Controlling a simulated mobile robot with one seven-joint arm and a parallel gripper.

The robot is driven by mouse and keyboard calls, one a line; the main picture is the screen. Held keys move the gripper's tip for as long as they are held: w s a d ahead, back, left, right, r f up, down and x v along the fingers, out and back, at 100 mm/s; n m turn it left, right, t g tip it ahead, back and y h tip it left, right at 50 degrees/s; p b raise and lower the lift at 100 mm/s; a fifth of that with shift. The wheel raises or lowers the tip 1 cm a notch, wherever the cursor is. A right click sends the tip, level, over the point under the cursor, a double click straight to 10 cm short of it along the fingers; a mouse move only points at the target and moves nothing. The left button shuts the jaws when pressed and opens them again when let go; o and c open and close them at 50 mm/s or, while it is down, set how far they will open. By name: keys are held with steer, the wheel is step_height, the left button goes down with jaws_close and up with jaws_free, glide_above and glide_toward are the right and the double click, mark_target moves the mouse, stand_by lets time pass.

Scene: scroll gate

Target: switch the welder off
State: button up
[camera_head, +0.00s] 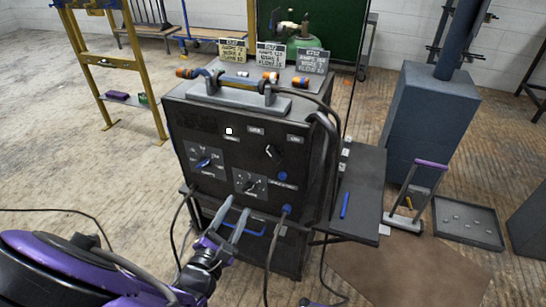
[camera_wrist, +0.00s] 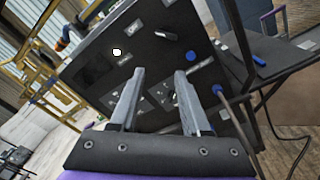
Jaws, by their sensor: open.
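The welder (camera_head: 225,150) is a black box with a tilted-looking front panel facing me. A white light (camera_head: 229,130) glows on its upper panel and shows in the wrist view (camera_wrist: 117,52). A black knob or switch (camera_head: 271,152) sits at the upper right of the panel, also in the wrist view (camera_wrist: 167,35). A blue-pointer dial (camera_head: 206,162) is at left and a second dial (camera_head: 250,185) at lower middle. Labels are too small to read. My gripper (camera_head: 236,206) is open and empty in front of the lower panel; its fingers (camera_wrist: 159,74) point at the panel, below the black knob.
Cables hang from the front sockets, one with a blue plug (camera_head: 286,209) right of my gripper. A side shelf (camera_head: 362,185) holds a blue stick (camera_head: 345,205). Signs and a torch-like bar sit on top. A blue-grey pedestal (camera_head: 425,120) and a tray (camera_head: 468,222) stand at right.

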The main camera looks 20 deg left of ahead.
steer(key=shift+s, duration=0.65)
steer(key=s, duration=0.7)
steer(key=shift+s+a, duration=0.2)
steer(key=shift+s, duration=0.05)
